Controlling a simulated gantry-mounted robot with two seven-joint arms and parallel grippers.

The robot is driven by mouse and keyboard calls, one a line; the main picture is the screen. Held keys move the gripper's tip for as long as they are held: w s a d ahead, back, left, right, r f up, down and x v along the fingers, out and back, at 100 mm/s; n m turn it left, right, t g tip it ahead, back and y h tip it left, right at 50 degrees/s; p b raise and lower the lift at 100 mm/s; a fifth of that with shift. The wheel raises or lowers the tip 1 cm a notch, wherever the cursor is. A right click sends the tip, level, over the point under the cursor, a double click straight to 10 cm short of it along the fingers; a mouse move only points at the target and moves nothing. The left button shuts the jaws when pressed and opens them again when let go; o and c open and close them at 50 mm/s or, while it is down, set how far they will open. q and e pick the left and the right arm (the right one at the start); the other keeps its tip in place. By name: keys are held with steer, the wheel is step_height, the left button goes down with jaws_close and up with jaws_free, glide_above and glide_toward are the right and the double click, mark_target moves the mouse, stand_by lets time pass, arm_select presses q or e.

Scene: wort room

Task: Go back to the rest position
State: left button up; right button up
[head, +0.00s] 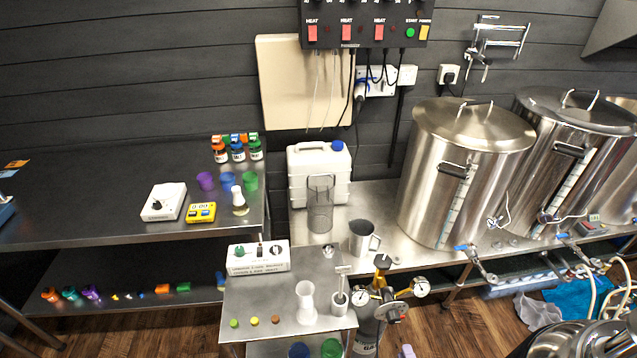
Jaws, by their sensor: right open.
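My left gripper is not in the head view.
Steel kettles (466,165) stand on the right bench. A white jerrycan (320,172), a mesh cylinder and a steel jug (362,238) stand left of them.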

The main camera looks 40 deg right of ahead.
steer(key=w+a+r+m+g+y, duration=0.4)
steer(key=w+a+m+g+y, duration=0.25)
steer(key=a, duration=0.45)
steer(key=s+a+r+m+g+y, duration=0.2)
steer(key=s+a+r, duration=0.1)
steer(key=a+r, duration=0.25)
steer(key=s+a+r+m+g, duration=0.1)
steer(key=s+a+r+g, duration=0.2)
steer(key=s+r, duration=0.2)
step_height(320, 180, up, 26)
steer(key=p, duration=2.6)
steer(key=shift+y, duration=0.25)
